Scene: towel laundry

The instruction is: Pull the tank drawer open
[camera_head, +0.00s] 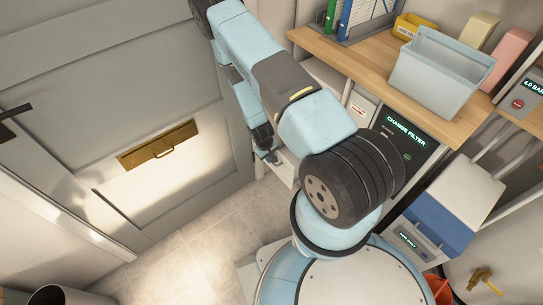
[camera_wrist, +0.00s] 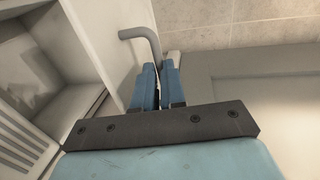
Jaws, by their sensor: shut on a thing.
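My gripper (camera_wrist: 159,80) is shut on a grey bent bar handle (camera_wrist: 143,38) in the wrist view. The bar sticks out above the blue fingertips and bends left to a pale panel (camera_wrist: 118,22), which looks like the front of the tank drawer. In the camera_head view my gripper (camera_head: 266,150) is low beside the white unit under the wooden counter. A pale part of that unit (camera_head: 286,167) shows just right of the fingertips. My arm hides much of the unit, so I cannot tell how far the drawer is out.
A grey door (camera_head: 110,90) with a brass mail slot (camera_head: 158,145) stands at the left. The wooden counter (camera_head: 345,55) carries a pale blue bin (camera_head: 440,72). A panel reading "CHANGE FILTER" (camera_head: 405,133) is below it. The tiled floor (camera_head: 190,235) is clear by the door.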

